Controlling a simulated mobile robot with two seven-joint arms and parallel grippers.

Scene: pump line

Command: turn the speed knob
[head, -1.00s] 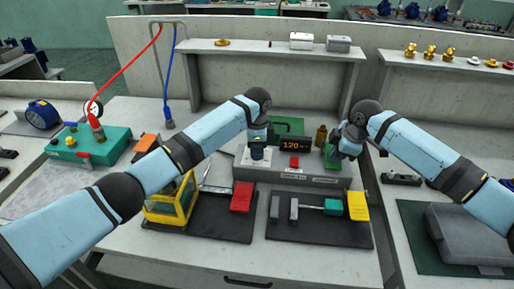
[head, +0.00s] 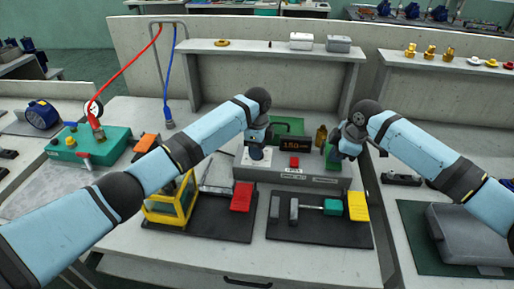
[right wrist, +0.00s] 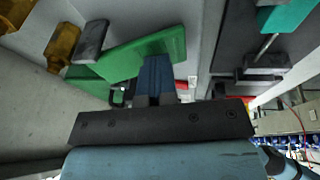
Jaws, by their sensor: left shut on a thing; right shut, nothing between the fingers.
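The grey control box (head: 310,180) stands at the back middle of the bench. Its dark display (head: 294,145) shows orange digits, which look like 150. My left gripper (head: 257,153) points down at the white dial plate (head: 243,162) on the left of the box and is shut on the speed knob there. The gripper hides most of the knob. My right gripper (head: 336,158) is shut and empty, by the right end of the box. Its fingers also show in the right wrist view (right wrist: 155,78), in front of a green plate (right wrist: 125,60).
A red button (head: 294,162) sits on the box between my grippers. Black trays with a red block (head: 241,197) and a yellow block (head: 358,207) lie in front. A brass bottle (head: 321,137) stands behind the box. A shelf (head: 265,48) runs along the back.

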